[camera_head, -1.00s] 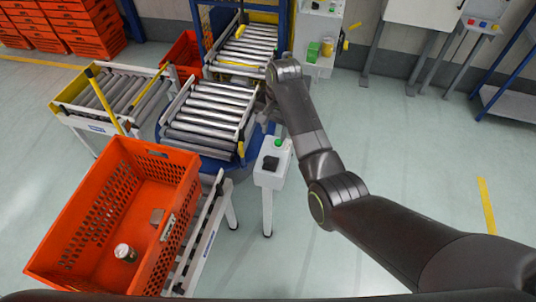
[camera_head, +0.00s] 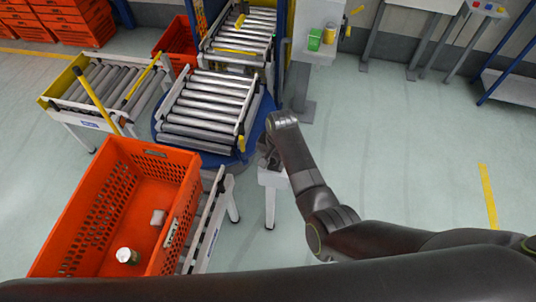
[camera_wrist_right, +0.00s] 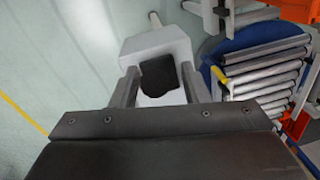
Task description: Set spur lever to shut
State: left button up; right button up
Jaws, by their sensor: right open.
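No label shows which part is the spur lever. Yellow bars rise on the left roller conveyor, one at its near corner (camera_head: 95,98) and one on its right side (camera_head: 143,82). A short yellow handle (camera_head: 241,143) is on the turntable conveyor; it also shows in the wrist view (camera_wrist_right: 218,75). My right gripper (camera_head: 268,158) is over a white pedestal box (camera_head: 274,178). In the wrist view my right gripper (camera_wrist_right: 159,70) is open, its fingers either side of a black part (camera_wrist_right: 159,76) on the box; contact cannot be told. My left gripper is out of view.
An orange tote (camera_head: 75,215) with a can (camera_head: 127,256) and a small block (camera_head: 158,217) stands at the near left. The blue turntable (camera_head: 262,120) is left of my right gripper. Another white machine (camera_head: 318,45) stands behind.

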jog(key=shift+f, duration=0.4)
jog(key=shift+s+d, duration=0.1)
jog(key=shift+c, duration=0.2)
grip_shut()
